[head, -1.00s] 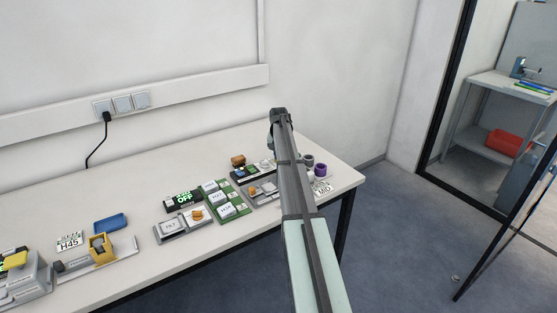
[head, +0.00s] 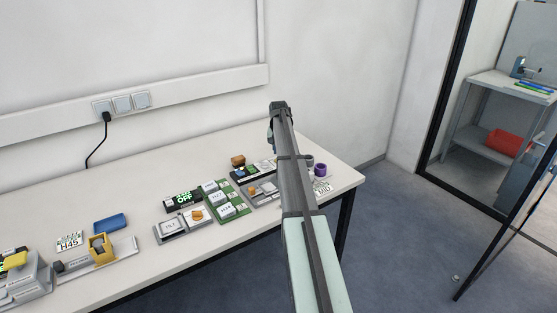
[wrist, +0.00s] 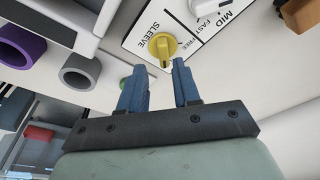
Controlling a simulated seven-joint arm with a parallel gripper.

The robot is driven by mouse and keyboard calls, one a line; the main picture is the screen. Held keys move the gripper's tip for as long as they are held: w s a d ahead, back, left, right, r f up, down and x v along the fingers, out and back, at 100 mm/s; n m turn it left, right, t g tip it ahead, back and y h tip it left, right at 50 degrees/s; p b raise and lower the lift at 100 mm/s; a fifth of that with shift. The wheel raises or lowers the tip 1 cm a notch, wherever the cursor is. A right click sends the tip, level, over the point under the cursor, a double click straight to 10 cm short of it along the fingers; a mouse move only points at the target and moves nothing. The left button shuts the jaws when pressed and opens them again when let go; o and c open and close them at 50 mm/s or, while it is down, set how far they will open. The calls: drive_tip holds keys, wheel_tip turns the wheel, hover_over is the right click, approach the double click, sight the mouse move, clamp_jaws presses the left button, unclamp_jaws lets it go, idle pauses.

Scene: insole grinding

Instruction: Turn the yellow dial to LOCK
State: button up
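The yellow dial (wrist: 163,46) sits on a white panel (wrist: 137,38) in the wrist view. No LOCK mark is readable. My gripper (wrist: 159,74) has two blue fingers, apart with nothing between them. The dial is just beyond the fingertips, roughly in line with the gap; contact cannot be made out. In the head view my arm covers the dial, and the fingers are barely visible behind the arm's far end.
A purple ring (wrist: 20,46) and a grey ring (wrist: 80,72) stand to the left in the wrist view. A brown block (wrist: 300,15) is at upper right. In the head view, several panels and a green board (head: 225,204) line the table (head: 140,165); its back strip is clear.

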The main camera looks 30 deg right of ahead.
drive_tip(key=shift+w+d+v, duration=0.15)
drive_tip(key=shift+v, duration=0.95)
drive_tip(key=shift+w+d+v, duration=0.15)
drive_tip(key=shift+w+v, duration=0.05)
drive_tip(key=shift+v, duration=0.85)
drive_tip(key=shift+r, duration=0.1)
